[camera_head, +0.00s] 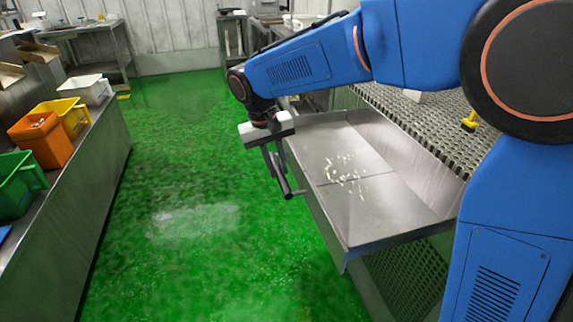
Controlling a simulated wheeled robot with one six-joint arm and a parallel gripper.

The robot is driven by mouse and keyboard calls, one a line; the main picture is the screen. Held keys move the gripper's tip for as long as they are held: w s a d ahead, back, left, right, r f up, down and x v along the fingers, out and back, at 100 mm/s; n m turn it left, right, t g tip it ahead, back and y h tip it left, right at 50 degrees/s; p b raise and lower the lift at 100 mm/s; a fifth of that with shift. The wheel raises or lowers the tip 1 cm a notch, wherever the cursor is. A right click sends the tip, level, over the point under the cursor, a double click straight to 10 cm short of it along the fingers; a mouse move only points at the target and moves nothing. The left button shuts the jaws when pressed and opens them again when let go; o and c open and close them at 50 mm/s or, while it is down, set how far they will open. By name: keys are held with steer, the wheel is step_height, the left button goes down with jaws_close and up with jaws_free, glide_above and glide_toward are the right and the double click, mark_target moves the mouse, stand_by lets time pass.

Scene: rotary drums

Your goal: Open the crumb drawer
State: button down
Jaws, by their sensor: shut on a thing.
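The crumb drawer (400,212) is a shallow metal tray, standing out from under the perforated metal deck at right, so its inside shows. Pale crumbs (345,174) lie scattered on its floor. A dark bar handle (287,188) is on its left, outer side. My gripper (276,160) reaches down from my blue arm at that side and is shut on the handle. The exact contact of the fingers is small and hard to make out.
The perforated deck (440,125) has a yellow item (470,121) on it. A long bench (85,190) at left carries orange (42,142), green (18,185), yellow and white bins. The green floor (190,240) between bench and drawer is clear.

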stand_by(0.3)
steer(key=c, duration=1.6)
jaws_free()
steer(key=shift+a, duration=0.1)
steer(key=a+r, duration=0.1)
steer(key=r, duration=0.4)
steer(key=a+r, duration=0.1)
steer(key=r, duration=0.5)
steer(key=s+a+r, duration=0.1)
steer(key=r, duration=0.5)
steer(key=shift+a, duration=0.1)
